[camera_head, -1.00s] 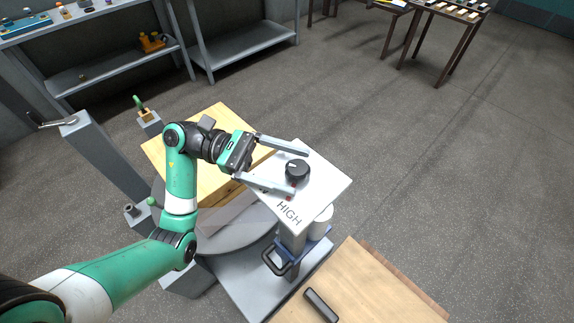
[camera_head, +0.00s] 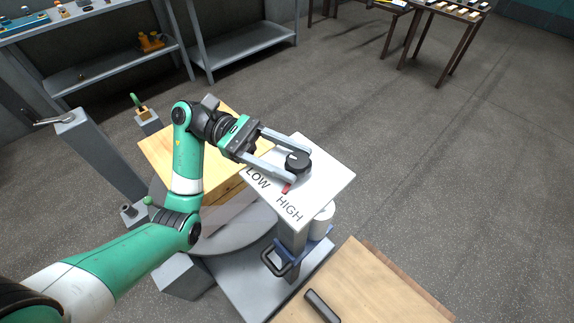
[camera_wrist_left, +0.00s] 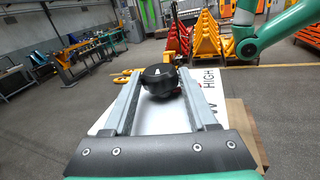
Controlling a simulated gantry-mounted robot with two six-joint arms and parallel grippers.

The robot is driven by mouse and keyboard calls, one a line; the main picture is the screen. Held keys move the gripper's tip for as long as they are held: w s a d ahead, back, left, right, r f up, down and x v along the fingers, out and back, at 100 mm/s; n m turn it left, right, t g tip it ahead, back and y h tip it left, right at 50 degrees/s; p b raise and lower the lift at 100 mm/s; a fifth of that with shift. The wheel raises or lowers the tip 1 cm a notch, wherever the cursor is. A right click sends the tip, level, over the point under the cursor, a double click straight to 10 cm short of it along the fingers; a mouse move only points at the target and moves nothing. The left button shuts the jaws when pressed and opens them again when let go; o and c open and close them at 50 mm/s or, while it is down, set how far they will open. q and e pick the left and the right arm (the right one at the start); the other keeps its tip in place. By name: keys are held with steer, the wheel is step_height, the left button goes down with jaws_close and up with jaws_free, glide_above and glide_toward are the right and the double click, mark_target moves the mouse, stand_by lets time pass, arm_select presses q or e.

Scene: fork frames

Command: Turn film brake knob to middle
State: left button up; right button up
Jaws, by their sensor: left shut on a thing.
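The film brake knob (camera_head: 297,163) is a round black dial on a white panel (camera_head: 322,182) marked LOW and HIGH. A small red mark (camera_head: 286,188) shows on the panel at the knob's near side. My left gripper (camera_head: 292,163) has its two long grey fingers on either side of the knob and is shut on it. The left wrist view shows the knob (camera_wrist_left: 159,79) between the fingertips, with a small light mark on its top. The fingers hide part of the panel. My right gripper does not show in the head view.
A wooden box (camera_head: 190,145) stands behind the panel, over a round grey turntable (camera_head: 240,232). A wooden table (camera_head: 375,290) with a dark handle is at the front right. Grey posts stand at the left.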

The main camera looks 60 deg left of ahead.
arm_select(q)
steer(key=shift+w+f+m+g+h+b, duration=0.1)
steer(key=shift+f+m+g+h+b, duration=0.1)
steer(key=shift+m+g+b, duration=0.35)
steer(key=shift+w+f+m+g+h+b, duration=0.1)
steer(key=shift+f+m+g+h+b, duration=0.2)
steer(key=shift+g+b, duration=0.35)
steer(key=shift+a+r+m+g, duration=0.1)
steer(key=shift+r+m+g, duration=0.3)
steer(key=shift+g, duration=0.2)
steer(key=shift+r, duration=0.1)
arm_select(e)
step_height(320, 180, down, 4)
arm_select(q)
steer(key=o, duration=1.4)
steer(key=shift+c, duration=0.2)
